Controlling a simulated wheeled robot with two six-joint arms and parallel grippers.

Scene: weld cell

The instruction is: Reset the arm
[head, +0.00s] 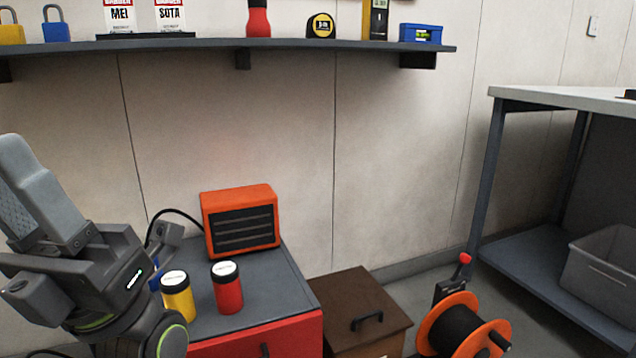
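My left gripper (38,190) is at the left side of the head view, its grey textured finger part pointing up and to the left. It is raised in front of the pale wall, left of the orange heater, and nothing shows held in it. From this angle I cannot tell how far apart its fingers are. My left wrist, with a green ring, is at the bottom left, overlapping the left side of the red cabinet in the picture. My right gripper is not in view.
A red cabinet (290,335) with a grey top carries an orange heater (240,222), a yellow jar (178,300) and a red jar (228,292). Right of it are a brown box (352,300) and an orange cable reel (446,322). A wall shelf (300,46) holds several items; a workbench (570,97) stands right.

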